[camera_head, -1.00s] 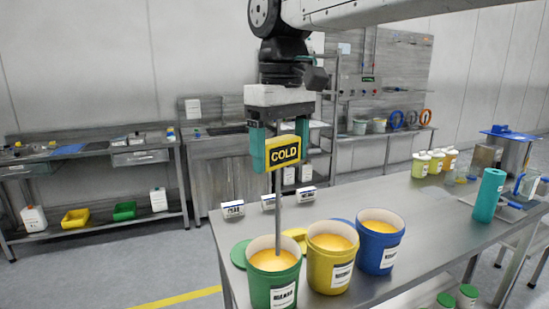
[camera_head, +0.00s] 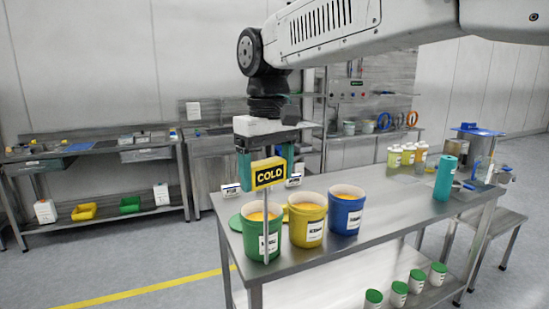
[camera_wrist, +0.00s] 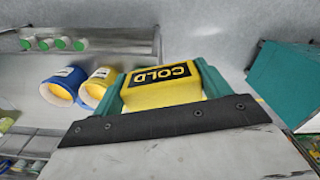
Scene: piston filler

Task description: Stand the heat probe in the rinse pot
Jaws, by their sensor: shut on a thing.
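The heat probe (camera_head: 269,174) has a yellow head with a black COLD display and a long thin grey rod. My gripper (camera_head: 266,163) has teal fingers and is shut on the head, with the rod hanging down. In the head view the rod passes in front of the green bucket, and its tip shows low against that wall. In the wrist view the probe head (camera_wrist: 163,88) sits between the fingers, display outward; the rod is hidden there. I cannot tell which vessel is the rinse pot; a steel pot with a blue lid (camera_head: 478,147) stands at the table's far right.
The green bucket (camera_head: 250,240), yellow bucket (camera_head: 307,222) and blue bucket (camera_head: 346,213), with orange contents, stand at the near left of the steel table (camera_head: 385,215). A teal bottle (camera_head: 445,178) and several small tubs stand farther right. The table's middle is clear.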

